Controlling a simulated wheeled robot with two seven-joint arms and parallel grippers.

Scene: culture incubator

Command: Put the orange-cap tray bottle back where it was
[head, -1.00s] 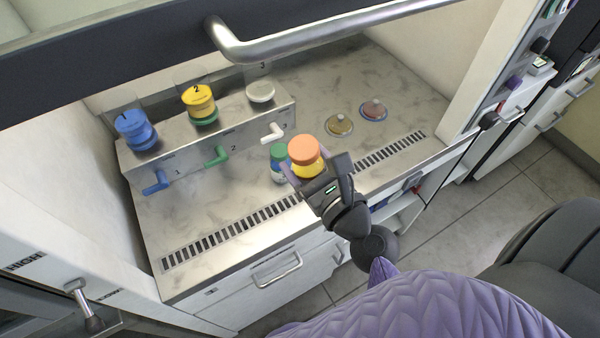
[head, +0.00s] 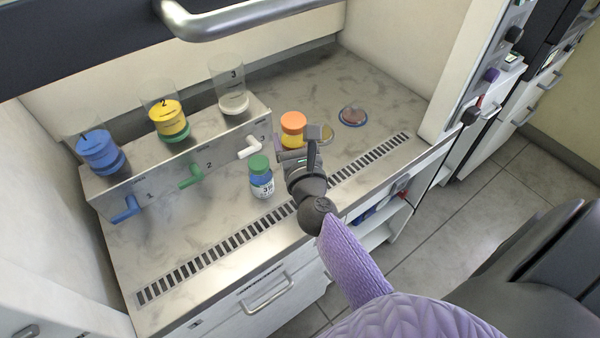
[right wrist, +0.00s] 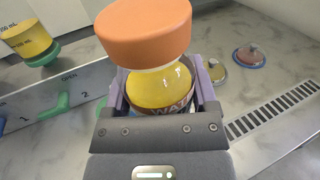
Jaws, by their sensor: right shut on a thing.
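The orange-cap bottle (head: 293,127) holds yellow liquid and is upright in my right gripper (head: 298,152), over the cabinet's work surface. In the right wrist view the bottle (right wrist: 155,60) sits between the two purple fingers of the right gripper (right wrist: 160,95), which are shut on it. Its lower part is hidden by the gripper. I cannot tell whether its base touches the surface. A green-cap bottle (head: 261,178) with a blue-and-white label stands to the left and nearer the front. My left gripper is not in view.
A metal rack (head: 145,184) at the left holds blue, yellow and white-based cups, with coloured valve handles in front. Two dishes, one brownish (head: 322,134) and one pinkish (head: 352,116), lie to the right. A slotted vent (head: 245,232) runs along the front. A sash handle (head: 260,22) crosses above.

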